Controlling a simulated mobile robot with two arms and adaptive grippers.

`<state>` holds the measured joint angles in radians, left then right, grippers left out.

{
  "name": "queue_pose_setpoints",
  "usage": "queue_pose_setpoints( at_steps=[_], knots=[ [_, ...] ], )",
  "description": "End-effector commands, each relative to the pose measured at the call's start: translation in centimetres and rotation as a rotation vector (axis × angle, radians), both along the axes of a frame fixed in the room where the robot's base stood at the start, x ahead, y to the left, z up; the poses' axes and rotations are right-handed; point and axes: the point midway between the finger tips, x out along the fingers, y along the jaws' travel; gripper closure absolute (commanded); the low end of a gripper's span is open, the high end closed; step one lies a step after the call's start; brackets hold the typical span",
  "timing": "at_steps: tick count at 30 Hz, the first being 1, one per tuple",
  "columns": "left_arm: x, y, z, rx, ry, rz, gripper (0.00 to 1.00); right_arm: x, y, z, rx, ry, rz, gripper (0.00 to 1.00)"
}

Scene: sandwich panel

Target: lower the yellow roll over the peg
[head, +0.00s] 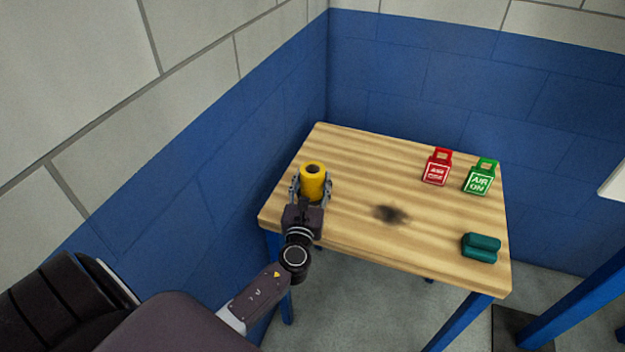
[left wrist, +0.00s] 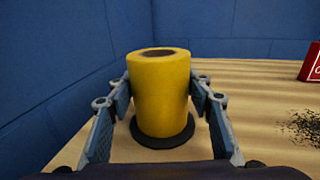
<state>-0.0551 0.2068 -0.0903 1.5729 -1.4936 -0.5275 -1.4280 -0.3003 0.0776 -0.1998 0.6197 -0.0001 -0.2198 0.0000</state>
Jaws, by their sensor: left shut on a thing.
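The yellow roll (head: 313,184) stands upright near the table's left end, with a dark hole in its top. It also fills the middle of the left wrist view (left wrist: 160,92). My left gripper (head: 311,188) is shut on the roll, one finger on each side. A black round base (left wrist: 148,142) shows under and around the roll's foot in the left wrist view. The peg itself is not visible; the roll hides the space above the base. I cannot tell whether the roll's foot touches the base. My right gripper is not in view.
On the wooden table (head: 350,160) stand a red tag (head: 437,170) and a green tag (head: 480,178) at the back right. A teal block (head: 481,247) lies at the front right. A dark smudge (head: 390,214) marks the middle. Blue walls are close behind and left.

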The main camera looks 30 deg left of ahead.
Motion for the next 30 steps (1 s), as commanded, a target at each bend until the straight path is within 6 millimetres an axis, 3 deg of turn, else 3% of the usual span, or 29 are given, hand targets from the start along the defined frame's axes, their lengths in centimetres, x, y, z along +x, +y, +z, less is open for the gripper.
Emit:
queue_pose_setpoints(
  at_steps=[4,5,10,22,30],
  knots=[
    [0.0,0.0,0.1,0.000,-0.001,0.000,0.81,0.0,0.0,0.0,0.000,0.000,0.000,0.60],
    [0.0,0.0,0.1,0.000,-0.001,0.000,0.51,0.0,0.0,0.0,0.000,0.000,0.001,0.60],
    [0.0,0.0,0.1,0.000,-0.001,0.000,0.33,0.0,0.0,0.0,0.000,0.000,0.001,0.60],
    [-0.8,-0.3,-0.1,-0.001,0.002,-0.001,0.33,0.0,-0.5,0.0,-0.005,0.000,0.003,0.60],
    [-5.1,-2.4,-0.2,-0.001,0.004,-0.002,0.33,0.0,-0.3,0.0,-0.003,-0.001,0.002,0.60]
  ],
)
